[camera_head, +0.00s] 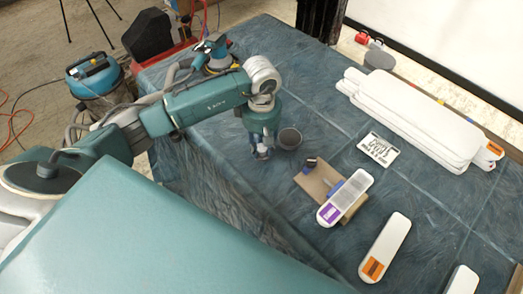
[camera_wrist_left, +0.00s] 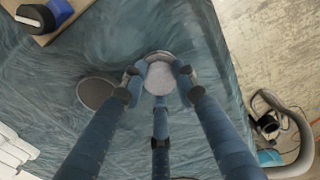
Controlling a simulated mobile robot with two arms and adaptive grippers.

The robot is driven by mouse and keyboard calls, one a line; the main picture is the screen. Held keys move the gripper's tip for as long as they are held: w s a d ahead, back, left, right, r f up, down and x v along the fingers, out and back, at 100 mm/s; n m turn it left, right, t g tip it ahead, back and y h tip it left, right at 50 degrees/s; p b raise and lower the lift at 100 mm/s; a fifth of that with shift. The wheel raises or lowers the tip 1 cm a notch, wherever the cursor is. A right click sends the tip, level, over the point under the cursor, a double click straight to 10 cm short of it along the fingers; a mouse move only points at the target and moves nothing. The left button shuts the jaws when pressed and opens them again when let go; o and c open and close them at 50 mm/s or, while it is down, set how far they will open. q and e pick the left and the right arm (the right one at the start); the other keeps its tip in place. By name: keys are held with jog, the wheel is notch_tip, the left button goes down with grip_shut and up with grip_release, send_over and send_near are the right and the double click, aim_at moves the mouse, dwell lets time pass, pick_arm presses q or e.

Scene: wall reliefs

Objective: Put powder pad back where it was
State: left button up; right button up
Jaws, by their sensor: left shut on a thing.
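My left gripper (camera_head: 262,152) points down just above or at the cloth-covered table, near its left edge. In the left wrist view its fingers (camera_wrist_left: 159,78) are shut around a pale round pad (camera_wrist_left: 160,76), which I take for the powder pad. In the head view the fingers mostly hide this pad. A dark grey round container (camera_head: 289,139) stands on the table just right of the gripper; it also shows in the left wrist view (camera_wrist_left: 97,92), a little apart from the held pad. I cannot tell whether the pad touches the table. My right gripper is out of view.
A brown board (camera_head: 313,182) with a dark-and-blue tool lies to the right, with a purple-labelled white holder (camera_head: 329,213) against it. A lettered white card (camera_head: 379,150) and stacked white panels (camera_head: 415,115) lie farther right. A sander (camera_head: 213,52) sits at the far left.

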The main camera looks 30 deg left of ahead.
aim_at(262, 147)
pick_arm(q)
notch_tip(262, 147, down, 3)
jog(key=shift+f, duration=0.1)
jog(key=shift+f, duration=0.1)
jog(key=shift+f, duration=0.15)
jog(key=o, duration=1)
